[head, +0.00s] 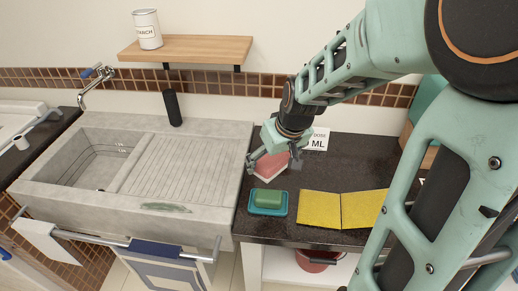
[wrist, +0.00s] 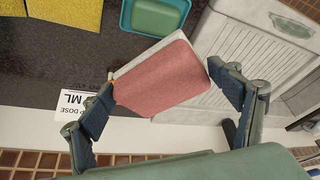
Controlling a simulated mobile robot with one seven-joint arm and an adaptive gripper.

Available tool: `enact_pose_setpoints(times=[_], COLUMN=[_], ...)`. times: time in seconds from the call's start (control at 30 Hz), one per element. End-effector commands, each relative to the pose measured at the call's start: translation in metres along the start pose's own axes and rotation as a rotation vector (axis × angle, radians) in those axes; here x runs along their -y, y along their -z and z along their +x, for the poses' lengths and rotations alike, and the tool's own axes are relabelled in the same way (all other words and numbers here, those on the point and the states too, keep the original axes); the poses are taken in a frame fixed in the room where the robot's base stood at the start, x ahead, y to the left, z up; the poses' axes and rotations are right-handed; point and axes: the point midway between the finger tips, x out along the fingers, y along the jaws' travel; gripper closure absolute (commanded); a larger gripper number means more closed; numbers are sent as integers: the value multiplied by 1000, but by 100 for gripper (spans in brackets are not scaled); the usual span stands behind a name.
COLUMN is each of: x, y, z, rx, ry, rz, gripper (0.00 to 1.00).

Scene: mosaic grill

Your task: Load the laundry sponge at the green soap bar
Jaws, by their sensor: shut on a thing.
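The laundry sponge (wrist: 160,78), pink with a pale layer, is held between the two fingers of my gripper (wrist: 170,105). In the head view the sponge (head: 271,166) is tilted and partly covered by my gripper (head: 270,162), which is over the dark counter behind the soap. The green soap bar (head: 268,199) lies in a teal dish (head: 281,211) at the counter's left end. The soap bar also shows at the top of the wrist view (wrist: 157,18), apart from the sponge.
Two yellow cloths (head: 319,208) lie right of the soap dish. A white card (head: 319,139) with "DOSE" and "ML" stands at the counter's back. A grey stone sink with a ribbed washboard (head: 175,165) is on the left. A shelf (head: 190,48) holds a starch can (head: 147,30).

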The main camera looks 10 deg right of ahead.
Motion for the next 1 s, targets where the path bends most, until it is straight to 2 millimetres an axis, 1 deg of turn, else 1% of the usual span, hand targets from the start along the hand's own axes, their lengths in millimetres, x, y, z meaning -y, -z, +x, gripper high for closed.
enact_pose_setpoints(times=[0.3, 0.5, 0.7, 0.87, 1.0], x=[1, 0, -1, -1, -1], y=[-10, -17, -22, -24, -28], z=[11, 21, 27, 32, 41], rx=[2, 2, 2, 1, 2], ry=[142, 216, 252, 258, 258], rz=[-330, -517, -613, -628, -627], gripper=[36, 36, 36, 36, 37])
